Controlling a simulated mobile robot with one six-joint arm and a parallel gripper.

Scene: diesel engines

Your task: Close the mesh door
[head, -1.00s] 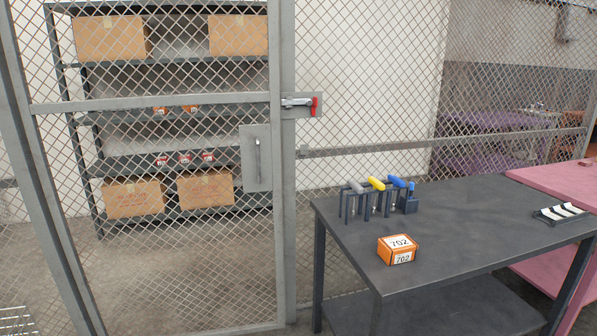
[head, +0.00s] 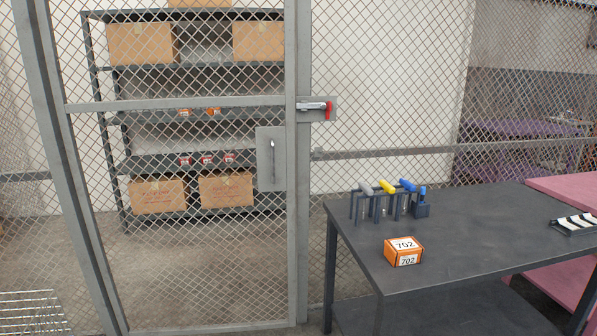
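The mesh door (head: 190,104) is a grey steel frame filled with diamond wire mesh, in the left half of the head view. Its right edge stands against the grey post (head: 303,200), with little or no gap visible. I cannot tell whether it is fully shut or latched. A plate with a pull handle (head: 271,158) is on the door near that edge. A latch with a red end (head: 316,108) lies level on a plate at the post. My gripper is not in view.
A dark table (head: 465,225) stands right of the door, carrying an orange box marked 702 (head: 403,252) and a rack of coloured-handled tools (head: 385,200). A pink table (head: 570,190) adjoins it. Shelving with cartons (head: 158,195) stands behind the mesh. Floor shows left of the dark table.

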